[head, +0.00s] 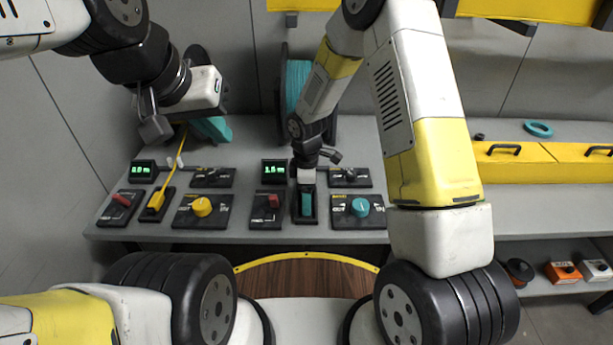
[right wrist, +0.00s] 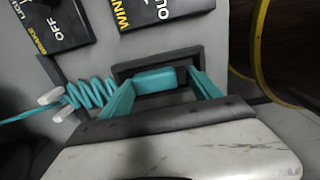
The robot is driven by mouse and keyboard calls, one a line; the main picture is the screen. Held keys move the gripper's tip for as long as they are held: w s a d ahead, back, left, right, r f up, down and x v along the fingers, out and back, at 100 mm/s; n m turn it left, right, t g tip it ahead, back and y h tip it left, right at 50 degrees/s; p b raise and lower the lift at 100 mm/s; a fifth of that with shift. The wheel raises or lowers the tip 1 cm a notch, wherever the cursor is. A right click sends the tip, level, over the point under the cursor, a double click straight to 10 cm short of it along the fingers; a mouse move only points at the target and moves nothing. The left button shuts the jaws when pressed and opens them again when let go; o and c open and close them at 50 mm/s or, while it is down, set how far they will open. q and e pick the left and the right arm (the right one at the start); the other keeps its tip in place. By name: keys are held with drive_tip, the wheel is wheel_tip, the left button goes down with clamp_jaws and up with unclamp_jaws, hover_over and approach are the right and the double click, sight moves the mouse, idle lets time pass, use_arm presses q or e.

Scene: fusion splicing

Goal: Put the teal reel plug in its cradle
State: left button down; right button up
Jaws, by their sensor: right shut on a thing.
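The teal reel plug (right wrist: 155,80) sits between the teal fingers of my right gripper (right wrist: 160,88) in the right wrist view. The dark frame of the cradle (right wrist: 125,72) surrounds it; how deep it sits cannot be told. In the head view, my right gripper (head: 307,190) points down over the cradle (head: 304,221), its fingers and the plug merging into one teal patch. A coiled teal cable (right wrist: 90,94) runs off left of the plug. My left gripper (head: 212,128) hangs over the back left of the bench, apart from the plug; its finger gap is unclear.
A yellow plug (head: 155,202) stands in the left cradle. Switch boxes with a yellow knob (head: 202,206), a teal knob (head: 360,207) and red levers flank the cradles. Two green displays (head: 274,171) stand behind. A teal reel (head: 297,82) stands at the back.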

drive_tip(key=shift+f, duration=0.15)
drive_tip(key=o, duration=1.2)
drive_tip(key=s+d+r+m+t, duration=0.1)
drive_tip(key=d+r+m, duration=0.15)
drive_tip(key=r, duration=0.85)
drive_tip(key=s+d+r+m+t, duration=0.1)
drive_tip(key=s+d+r+m, duration=0.15)
drive_tip(key=r, duration=0.85)
drive_tip(key=s+d+r+m+t, duration=0.1)
drive_tip(key=s+d+r+m, duration=0.2)
drive_tip(key=s+r+m, duration=0.1)
drive_tip(key=s+d+r+m+t+y, duration=0.1)
drive_tip(key=s+d+r+m, duration=0.2)
drive_tip(key=s, duration=0.3)
drive_tip(key=s+d+r+m+t+y, duration=0.1)
drive_tip(key=s+d+r+m+t, duration=0.1)
drive_tip(key=s+r+m, duration=0.3)
drive_tip(key=shift+s+d+r, duration=0.45)
drive_tip(key=shift+s+d, duration=0.15)
